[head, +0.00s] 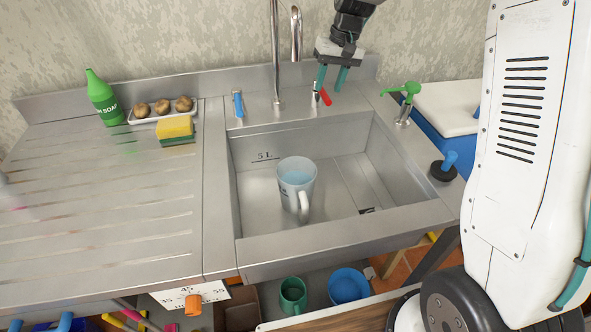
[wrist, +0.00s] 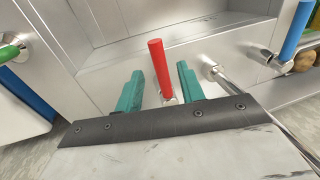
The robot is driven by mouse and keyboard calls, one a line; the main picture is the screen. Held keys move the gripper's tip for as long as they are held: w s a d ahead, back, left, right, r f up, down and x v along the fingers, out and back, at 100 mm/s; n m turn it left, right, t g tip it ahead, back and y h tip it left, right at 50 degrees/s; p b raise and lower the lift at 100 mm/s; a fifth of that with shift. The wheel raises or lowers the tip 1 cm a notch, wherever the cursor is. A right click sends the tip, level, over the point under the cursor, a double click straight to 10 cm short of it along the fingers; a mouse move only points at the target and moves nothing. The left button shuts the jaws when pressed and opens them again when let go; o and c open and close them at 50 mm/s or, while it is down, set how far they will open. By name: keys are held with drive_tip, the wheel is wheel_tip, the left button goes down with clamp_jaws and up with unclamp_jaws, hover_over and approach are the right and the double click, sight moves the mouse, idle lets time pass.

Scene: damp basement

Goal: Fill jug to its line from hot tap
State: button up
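The translucent jug (head: 291,190) stands upright in the sink basin, its handle toward the front. Pale blue water shows inside it; I cannot make out its fill line. The red tap lever (head: 325,96) is on the sink's back ledge, right of the tall metal spout (head: 275,60). My gripper (head: 332,84) is above the back ledge at the red lever. In the wrist view, my gripper (wrist: 162,88) has its teal fingers apart, and the red lever (wrist: 159,68) stands between them with a gap on each side. I see no clear stream of water.
A blue tap lever (head: 238,104) is left of the spout. A green dispenser (head: 405,95) and a black plug with a blue handle (head: 445,166) are on the right. The sink (head: 340,246) has a 5 L mark inside. Soap bottle and sponge (head: 175,127) sit left.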

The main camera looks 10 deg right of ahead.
drive_tip(key=r, duration=0.2)
drive_tip(key=d+r, duration=0.1)
drive_tip(key=r, duration=0.1)
drive_tip(key=shift+s+r, duration=0.1)
drive_tip(key=shift+r, duration=0.1)
idle(0.4)
drive_tip(key=s+r+h, duration=0.1)
drive_tip(key=s+r, duration=0.1)
drive_tip(key=s, duration=1.7)
drive_tip(key=s+r+t+h, duration=0.1)
drive_tip(key=s, duration=1.9)
drive_tip(key=shift+s+d+r, duration=0.15)
drive_tip(key=shift+d+r, duration=0.2)
drive_tip(key=shift+r, duration=0.05)
